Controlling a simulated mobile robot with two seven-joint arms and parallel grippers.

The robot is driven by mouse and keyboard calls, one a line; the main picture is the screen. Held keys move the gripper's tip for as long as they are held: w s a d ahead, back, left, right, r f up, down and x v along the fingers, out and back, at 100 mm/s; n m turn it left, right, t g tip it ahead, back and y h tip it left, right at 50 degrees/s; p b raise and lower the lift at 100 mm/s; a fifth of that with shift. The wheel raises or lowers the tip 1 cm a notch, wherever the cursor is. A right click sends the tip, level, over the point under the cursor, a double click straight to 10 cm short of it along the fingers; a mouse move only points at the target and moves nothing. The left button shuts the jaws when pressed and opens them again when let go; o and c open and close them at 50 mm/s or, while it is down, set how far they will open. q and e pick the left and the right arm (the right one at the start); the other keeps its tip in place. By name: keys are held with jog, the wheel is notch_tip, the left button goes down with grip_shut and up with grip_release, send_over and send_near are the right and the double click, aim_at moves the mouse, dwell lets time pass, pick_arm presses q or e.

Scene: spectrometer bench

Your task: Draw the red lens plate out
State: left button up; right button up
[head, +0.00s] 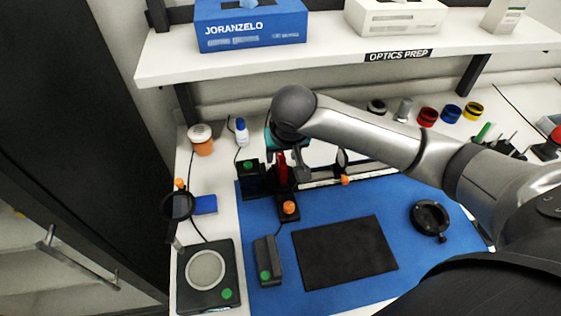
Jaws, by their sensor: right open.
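The red lens plate (282,163) shows as a narrow upright red strip in a black holder (284,203) on the bench. My right arm reaches in from the right. My right gripper (292,171) points down at the plate, and its jaws are open. The wrist hides part of the gripper and the plate's upper end. I cannot tell whether the fingers touch the plate. My left gripper is not in view.
A blue mat (400,205) bears a dark pad (345,252) and a black ring (429,217). A white shelf (330,56) with boxes overhangs the back.

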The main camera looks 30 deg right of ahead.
jog(key=shift+b+x, duration=0.4)
jog(key=shift+x, duration=2.1)
jog(key=shift+c, duration=0.3)
grip_shut()
